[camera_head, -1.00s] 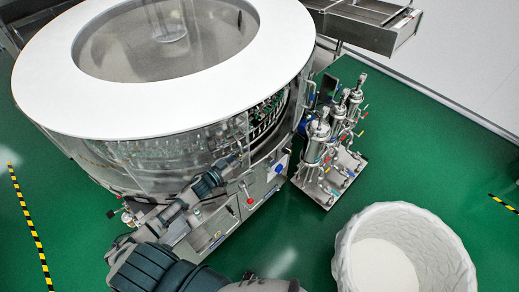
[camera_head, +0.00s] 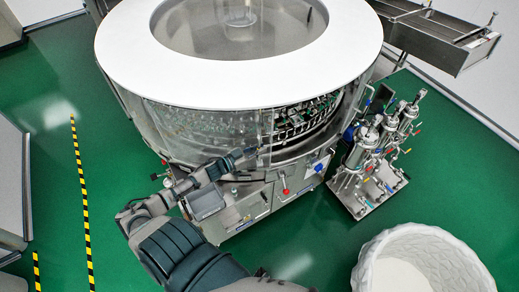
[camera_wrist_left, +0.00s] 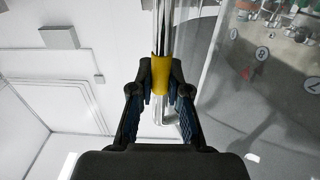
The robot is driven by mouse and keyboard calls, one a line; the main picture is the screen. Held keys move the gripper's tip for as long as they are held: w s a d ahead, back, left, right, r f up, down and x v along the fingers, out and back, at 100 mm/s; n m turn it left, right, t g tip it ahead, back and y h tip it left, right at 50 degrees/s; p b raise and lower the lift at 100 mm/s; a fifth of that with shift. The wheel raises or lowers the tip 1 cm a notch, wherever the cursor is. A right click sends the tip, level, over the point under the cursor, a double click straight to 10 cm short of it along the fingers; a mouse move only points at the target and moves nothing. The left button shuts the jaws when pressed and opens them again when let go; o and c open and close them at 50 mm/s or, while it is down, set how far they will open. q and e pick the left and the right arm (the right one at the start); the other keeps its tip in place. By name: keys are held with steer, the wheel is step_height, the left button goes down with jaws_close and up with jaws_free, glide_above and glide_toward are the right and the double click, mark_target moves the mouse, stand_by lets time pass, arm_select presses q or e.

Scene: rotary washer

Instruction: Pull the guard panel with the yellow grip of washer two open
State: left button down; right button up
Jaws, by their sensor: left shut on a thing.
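Washer two is the round machine with a white ring top (camera_head: 130,55) and clear curved guard panels around its side. The guard panel (camera_head: 195,130) at its front has a vertical metal edge post. My left gripper (camera_head: 250,152) is at that post, low on the panel's right edge. In the left wrist view its two fingers are shut on the yellow grip (camera_wrist_left: 161,72), which is a sleeve around the upright metal bar. The grip is hidden by the fingers in the head view. Right of the post, the washer's inner fittings (camera_head: 305,118) show through an uncovered gap. My right gripper is not in view.
A pump unit with metal cylinders (camera_head: 375,150) stands right of the washer. A white textured round bin (camera_head: 425,255) is at the lower right. A steel conveyor trough (camera_head: 440,35) is at the upper right. Green floor with striped tape (camera_head: 82,200) is clear at left.

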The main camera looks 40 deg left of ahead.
arm_select(q)
steer(key=c, duration=1.1)
jaws_free()
steer(key=v, duration=1.2)
steer(key=shift+a+f, duration=0.1)
